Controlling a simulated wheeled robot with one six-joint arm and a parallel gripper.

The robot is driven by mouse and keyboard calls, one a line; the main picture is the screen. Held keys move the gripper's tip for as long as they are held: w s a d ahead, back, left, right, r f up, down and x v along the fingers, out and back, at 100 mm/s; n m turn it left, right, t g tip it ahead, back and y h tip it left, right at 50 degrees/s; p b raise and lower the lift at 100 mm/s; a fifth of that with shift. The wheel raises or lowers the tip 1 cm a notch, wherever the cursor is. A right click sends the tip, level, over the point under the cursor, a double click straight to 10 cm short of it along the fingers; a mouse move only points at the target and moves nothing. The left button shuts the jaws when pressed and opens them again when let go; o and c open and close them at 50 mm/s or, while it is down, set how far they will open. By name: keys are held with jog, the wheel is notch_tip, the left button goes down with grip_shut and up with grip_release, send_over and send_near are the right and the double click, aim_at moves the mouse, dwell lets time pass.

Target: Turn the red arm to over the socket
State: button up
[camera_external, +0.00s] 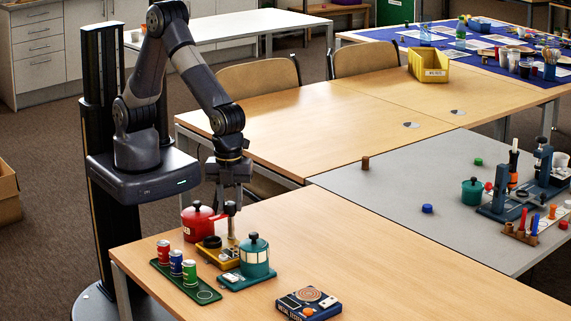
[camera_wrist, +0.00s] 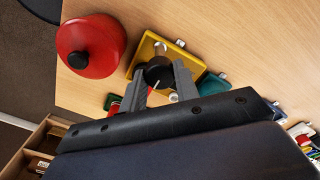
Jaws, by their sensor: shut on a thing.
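A red pot-like body (camera_external: 197,224) with a black knob stands beside the yellow base. It also shows at upper left in the wrist view (camera_wrist: 98,50). A short red bar (camera_external: 216,217) seems to reach from it towards my gripper; I cannot tell where it ends. The yellow base (camera_external: 231,262) carries a dark ring-shaped socket (camera_external: 211,241) and a brass post (camera_external: 231,228). My gripper (camera_external: 230,208) points down above the base, its fingers closed around a round black knob (camera_wrist: 158,70). The fingers and wrist hide part of the base and bar.
A teal pot (camera_external: 255,262) on a teal base stands right of the yellow base. A green tray (camera_external: 207,295) with red, blue and green cans lies in front. A dark blue box (camera_external: 309,304) lies front right. The wooden table (camera_external: 400,275) is clear further right.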

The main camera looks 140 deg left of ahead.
aim_at(230, 203)
dwell(0.3)
jog(key=o, duration=1)
jog(key=shift+c, duration=0.2)
jog(key=shift+r, duration=0.1)
notch_tip(230, 203, up, 11)
jog(key=shift+f, duration=0.2)
notch_tip(230, 203, down, 11)
jog(key=shift+r, duration=0.1)
dwell(0.5)
